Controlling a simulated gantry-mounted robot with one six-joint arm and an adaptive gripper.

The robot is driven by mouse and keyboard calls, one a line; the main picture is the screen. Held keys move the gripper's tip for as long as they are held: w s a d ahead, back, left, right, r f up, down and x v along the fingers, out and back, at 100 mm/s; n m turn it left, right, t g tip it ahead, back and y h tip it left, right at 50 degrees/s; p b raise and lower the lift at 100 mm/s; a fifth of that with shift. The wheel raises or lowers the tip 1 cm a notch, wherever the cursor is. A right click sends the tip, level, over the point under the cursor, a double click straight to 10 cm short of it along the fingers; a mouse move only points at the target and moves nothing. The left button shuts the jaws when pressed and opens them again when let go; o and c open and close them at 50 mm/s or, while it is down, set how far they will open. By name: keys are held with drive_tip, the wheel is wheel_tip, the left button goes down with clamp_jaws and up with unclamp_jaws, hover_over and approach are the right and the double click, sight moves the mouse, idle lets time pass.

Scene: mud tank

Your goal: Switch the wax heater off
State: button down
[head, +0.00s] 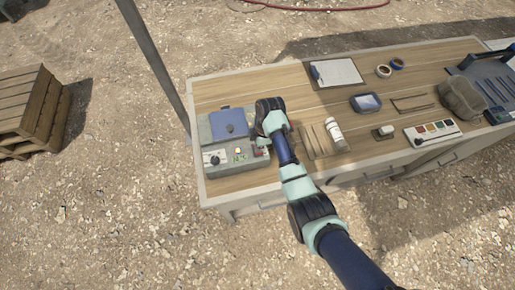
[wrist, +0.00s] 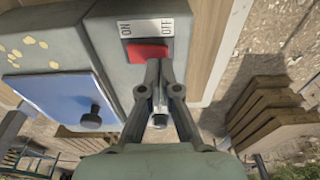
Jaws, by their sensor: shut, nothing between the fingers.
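The wax heater (head: 222,170) is a grey box at the left end of the workbench, with a blue lid, a dark dial and a small lit display on its front. Its red switch (wrist: 147,53) shows in the wrist view under a label reading ON at left and OFF at right. My gripper (wrist: 162,64) is shut and empty, its fingertips at the lower edge of the switch, toward the OFF side. I cannot tell whether they touch it. In the head view my gripper's tips are hard to make out beside the heater's right side. The blue lid (wrist: 62,95) is closed.
The wooden workbench (head: 290,80) holds a white bottle (head: 336,134), thin tools (head: 313,140), a clipboard (head: 336,72), tape rolls (head: 390,68) and a colour palette (head: 432,132). A metal post (head: 155,62) stands behind the heater. A pallet stack (head: 32,110) is at left.

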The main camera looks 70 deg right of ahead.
drive_tip(key=shift+f+b, duration=0.5)
drive_tip(key=shift+f, duration=0.3)
drive_tip(key=shift+r, duration=0.1)
wheel_tip(320, 180, up, 7)
drive_tip(key=p, duration=0.7)
idle(0.3)
idle(0.4)
